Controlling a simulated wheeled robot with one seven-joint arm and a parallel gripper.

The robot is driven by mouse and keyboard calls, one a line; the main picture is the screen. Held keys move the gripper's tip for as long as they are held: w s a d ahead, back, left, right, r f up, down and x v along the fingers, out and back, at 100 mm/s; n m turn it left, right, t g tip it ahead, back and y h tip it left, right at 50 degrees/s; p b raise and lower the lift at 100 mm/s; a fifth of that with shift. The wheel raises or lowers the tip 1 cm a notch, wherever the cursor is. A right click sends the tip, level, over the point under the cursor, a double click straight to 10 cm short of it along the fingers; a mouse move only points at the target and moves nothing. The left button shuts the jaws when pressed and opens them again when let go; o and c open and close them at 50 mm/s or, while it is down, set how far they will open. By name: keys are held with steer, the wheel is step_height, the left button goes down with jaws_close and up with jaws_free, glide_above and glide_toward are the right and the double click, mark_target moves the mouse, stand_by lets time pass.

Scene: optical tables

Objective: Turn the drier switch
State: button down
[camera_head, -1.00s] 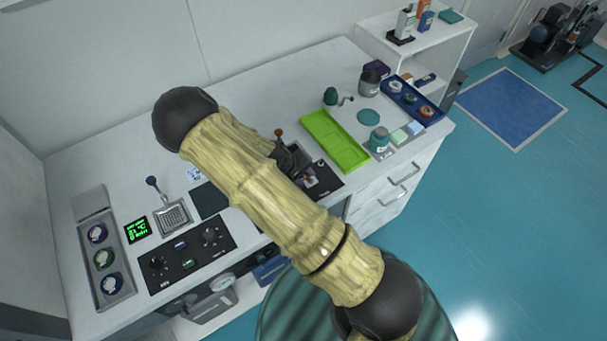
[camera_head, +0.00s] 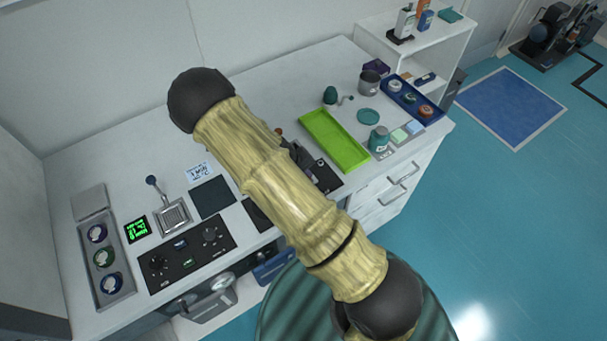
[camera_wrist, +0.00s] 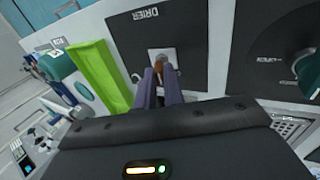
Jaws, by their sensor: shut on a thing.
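The drier switch (camera_wrist: 158,66) shows in the wrist view as an orange-brown lever tip on a light plate. The plate sits in a dark panel (camera_wrist: 188,24) marked DRIER. My gripper (camera_wrist: 159,84) has its two purple-grey fingers closed around the lever, and they hide its lower part. In the head view the dark drier panel (camera_head: 326,178) lies beside the green tray (camera_head: 334,140). My arm hides most of the switch and gripper there, so the lever's angle is hard to tell.
A control panel with black knobs (camera_head: 190,255), a metal-plated lever (camera_head: 173,216) and a tray of round items (camera_head: 107,257) lie at the left. Pots, a blue tray (camera_head: 411,101) and a teal jar (camera_head: 379,139) stand at the right.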

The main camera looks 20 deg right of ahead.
steer(key=shift+w+d+r+g+y, duration=0.2)
steer(key=shift+d+y, duration=0.25)
steer(key=shift+y, duration=0.45)
steer(key=shift+w+d+g+y, duration=0.1)
steer(key=shift+d+g+y, duration=0.3)
steer(key=shift+y, duration=0.5)
steer(key=shift+w+d+r+g+y, duration=0.15)
steer(key=shift+d+y, duration=0.3)
steer(key=shift+y, duration=0.45)
steer(key=shift+w+d+f+g+y, duration=0.15)
steer(key=shift+d+g+y, duration=0.35)
steer(key=shift+y, duration=0.6)
steer(key=shift+w+d+f+g+y+b, duration=0.1)
steer(key=shift+d+f+g+y+b, duration=0.15)
steer(key=shift+y, duration=0.55)
steer(key=shift+w+d+f+g+y+b, duration=0.1)
steer(key=shift+d+g+y, duration=0.2)
steer(key=shift+y, duration=0.5)
steer(key=c, duration=1.5)
jaws_free()
steer(key=shift+d+r, duration=0.1)
